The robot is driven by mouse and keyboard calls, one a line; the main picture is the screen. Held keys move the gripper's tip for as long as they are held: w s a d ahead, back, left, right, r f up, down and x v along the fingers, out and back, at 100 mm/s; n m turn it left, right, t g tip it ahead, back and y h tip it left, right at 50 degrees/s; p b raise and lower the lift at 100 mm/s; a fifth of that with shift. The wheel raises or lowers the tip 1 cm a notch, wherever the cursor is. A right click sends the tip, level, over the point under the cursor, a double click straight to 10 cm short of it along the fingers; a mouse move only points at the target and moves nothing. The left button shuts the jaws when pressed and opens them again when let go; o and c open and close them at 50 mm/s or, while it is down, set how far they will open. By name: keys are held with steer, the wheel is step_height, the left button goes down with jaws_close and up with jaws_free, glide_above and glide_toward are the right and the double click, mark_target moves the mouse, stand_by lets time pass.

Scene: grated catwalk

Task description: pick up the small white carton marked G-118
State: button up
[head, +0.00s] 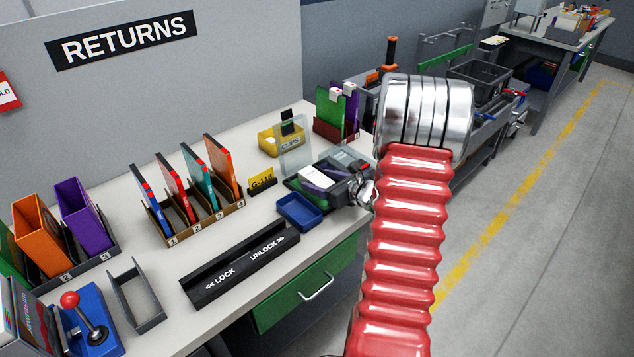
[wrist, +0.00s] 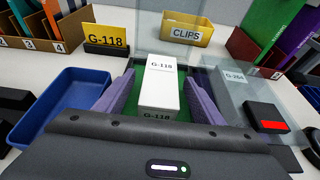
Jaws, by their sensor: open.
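The small white carton (wrist: 158,88) marked G-118 stands on a green surface in the wrist view, with its label on the top and front faces. My gripper (wrist: 159,78) is open, with one purple finger pad on each side of the carton. In the head view the carton (head: 316,177) shows as a white patch between the fingers, partly hidden by my gripper (head: 322,176). A yellow G-118 sign (wrist: 105,39) stands behind it to the left.
A blue tray (wrist: 66,98) lies left of the carton. A yellow CLIPS bin (wrist: 187,30) is behind. A LOCK/UNLOCK bar (head: 240,264) lies along the bench front.

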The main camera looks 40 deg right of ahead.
steer(key=shift+x, duration=1.1)
steer(key=c, duration=1.2)
